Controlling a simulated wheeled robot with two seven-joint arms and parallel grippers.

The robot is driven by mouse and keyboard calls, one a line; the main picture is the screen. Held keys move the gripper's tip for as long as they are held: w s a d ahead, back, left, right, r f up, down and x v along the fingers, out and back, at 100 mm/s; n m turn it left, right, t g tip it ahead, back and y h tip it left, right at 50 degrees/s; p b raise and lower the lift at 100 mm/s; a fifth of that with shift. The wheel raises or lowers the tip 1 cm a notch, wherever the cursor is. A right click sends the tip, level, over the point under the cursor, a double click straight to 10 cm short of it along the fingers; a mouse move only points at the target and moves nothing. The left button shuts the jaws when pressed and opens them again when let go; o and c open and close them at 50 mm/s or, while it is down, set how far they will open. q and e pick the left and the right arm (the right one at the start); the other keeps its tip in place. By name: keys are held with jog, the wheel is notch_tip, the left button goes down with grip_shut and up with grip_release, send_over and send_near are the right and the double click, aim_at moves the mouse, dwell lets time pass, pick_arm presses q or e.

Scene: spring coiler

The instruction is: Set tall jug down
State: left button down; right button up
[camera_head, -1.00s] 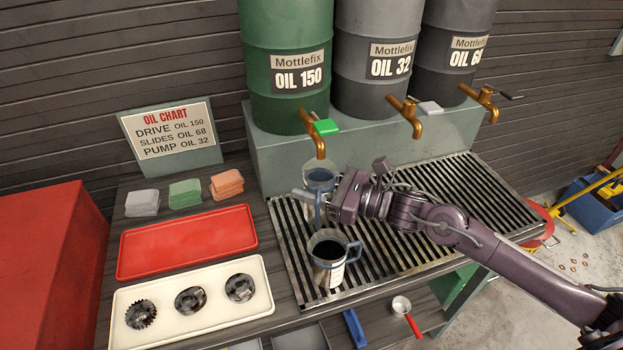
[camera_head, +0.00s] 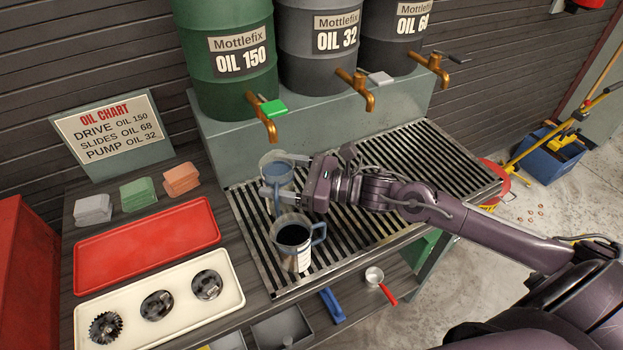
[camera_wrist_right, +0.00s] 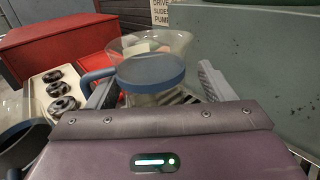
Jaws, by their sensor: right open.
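Two clear jugs with blue trim stand on the slatted drain grate (camera_head: 400,170). The rear jug (camera_head: 276,167) is below the OIL 150 tap; I cannot tell from its height whether it is the tall one. The front jug (camera_head: 293,252) holds dark liquid and has its blue handle on the right. My right gripper (camera_head: 283,175) is open, with its fingers on either side of the rear jug. In the right wrist view the rear jug (camera_wrist_right: 150,75) stands upright between the spread fingers. The front jug's rim (camera_wrist_right: 22,140) shows at lower left. My left gripper is out of view.
Green, grey and dark drums with brass taps stand behind; the OIL 150 tap (camera_head: 264,115) hangs near the rear jug. A red tray (camera_head: 150,245) and a cream tray (camera_head: 180,318) with gears lie at left. The grate's right half is clear.

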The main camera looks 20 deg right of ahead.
jog(key=v, duration=0.7)
jog(key=shift+s+d+p, duration=0.25)
jog(key=shift+d+p, duration=0.05)
jog(key=shift+d, duration=0.05)
jog(key=shift+v, duration=0.9)
jog(key=shift+r+p, duration=0.1)
jog(key=shift+p, duration=0.2)
